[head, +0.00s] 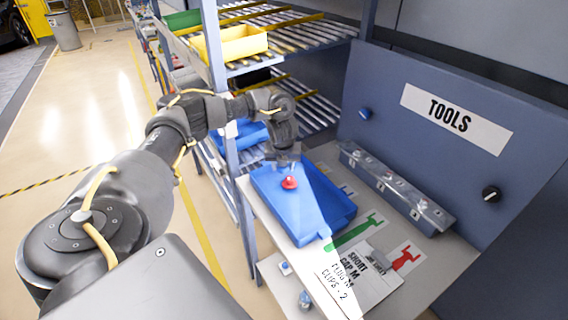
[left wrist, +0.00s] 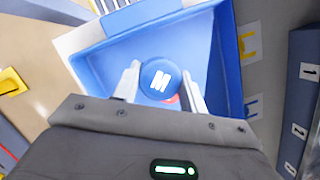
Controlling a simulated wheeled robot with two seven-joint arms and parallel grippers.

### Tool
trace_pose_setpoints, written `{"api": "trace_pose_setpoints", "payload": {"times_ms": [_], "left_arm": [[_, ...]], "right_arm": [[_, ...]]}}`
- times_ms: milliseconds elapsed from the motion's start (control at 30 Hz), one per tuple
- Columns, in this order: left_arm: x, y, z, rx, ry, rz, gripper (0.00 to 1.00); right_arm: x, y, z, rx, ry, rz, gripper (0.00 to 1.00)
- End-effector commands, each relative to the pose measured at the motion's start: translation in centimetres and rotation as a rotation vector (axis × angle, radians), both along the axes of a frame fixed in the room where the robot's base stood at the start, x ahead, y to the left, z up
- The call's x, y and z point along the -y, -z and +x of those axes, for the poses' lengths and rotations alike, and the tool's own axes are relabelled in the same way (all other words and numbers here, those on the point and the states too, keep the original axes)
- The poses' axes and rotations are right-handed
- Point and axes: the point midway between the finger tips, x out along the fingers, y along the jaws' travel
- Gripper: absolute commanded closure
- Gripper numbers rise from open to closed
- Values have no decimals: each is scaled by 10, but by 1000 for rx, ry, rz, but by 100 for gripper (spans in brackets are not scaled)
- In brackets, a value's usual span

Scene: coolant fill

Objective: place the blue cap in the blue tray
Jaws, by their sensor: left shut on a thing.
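My left gripper (head: 285,160) is over the blue tray (head: 338,222), near the tray's far left end. In the left wrist view, its two pale fingers (left wrist: 160,85) are shut on the blue cap (left wrist: 160,77), a round blue disc with a white M on top. The blue cap is hidden by the gripper in the head view. A red cap (head: 289,182) is in the tray below the gripper; part of it shows behind the blue cap in the left wrist view (left wrist: 172,99). I cannot tell how high the blue cap is above the tray floor. My right gripper is out of view.
The tray is on a bench with printed labels (head: 365,272). A metal rail (head: 395,188) lies behind it, before a blue TOOLS panel (head: 455,118). A roller rack (head: 290,35) with bins stands at the left. Small parts (head: 305,299) are at the bench's front.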

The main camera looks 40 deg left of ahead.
Motion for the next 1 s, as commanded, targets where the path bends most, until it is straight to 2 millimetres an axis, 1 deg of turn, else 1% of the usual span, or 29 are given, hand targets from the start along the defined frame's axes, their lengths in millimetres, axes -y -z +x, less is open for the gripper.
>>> {"api": "trace_pose_setpoints", "payload": {"times_ms": [67,167,200,233,300,333,400,567,600,633,767,800,1000], "left_arm": [[0,1,1,0,0,0,79],[-1,7,6,-1,-1,3,79],[-2,11,4,-4,-2,3,79],[-1,16,4,-4,0,2,79],[-1,26,4,-5,-1,2,86],[-1,29,4,-4,0,1,87],[-1,36,4,-4,1,1,95],[-1,41,2,-9,3,2,96],[0,41,2,-9,3,1,100],[0,42,2,-11,4,2,55],[-1,41,2,-8,2,1,38],[-1,40,3,-6,3,1,36],[-1,38,4,-2,0,1,36]], "right_arm": [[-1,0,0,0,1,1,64],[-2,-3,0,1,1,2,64],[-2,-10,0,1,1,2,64],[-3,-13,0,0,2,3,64],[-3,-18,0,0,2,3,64],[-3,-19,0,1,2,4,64],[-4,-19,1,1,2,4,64],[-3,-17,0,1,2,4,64],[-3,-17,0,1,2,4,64],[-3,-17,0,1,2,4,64],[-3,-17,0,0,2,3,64],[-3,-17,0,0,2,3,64],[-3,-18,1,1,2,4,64]]}}
